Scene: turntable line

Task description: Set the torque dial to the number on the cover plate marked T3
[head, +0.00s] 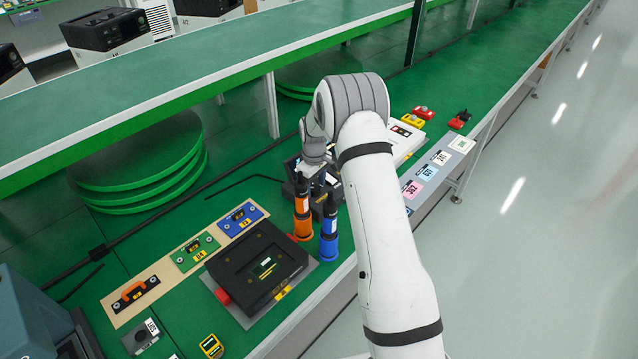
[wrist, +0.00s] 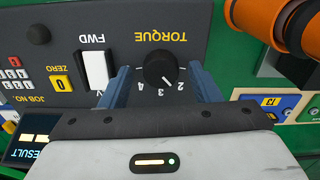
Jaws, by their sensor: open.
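The torque dial (wrist: 160,69) is a black knob on a dark grey panel, seen upside down in the wrist view. Its white mark points to the lower right, seemingly towards the 2; 3 and 4 also show. My gripper (wrist: 161,88) is open, with one blue finger on each side of the dial; I cannot tell whether they touch it. In the head view my gripper (head: 313,168) is over the panel, which is mostly hidden.
Orange (head: 302,219) and blue (head: 329,238) tools stand close to my gripper. A black case (head: 258,266) lies in front of the board. A white FWD switch (wrist: 96,69) and keypad (wrist: 14,80) sit beside the dial. Coloured number cards (head: 427,173) line the bench's right edge.

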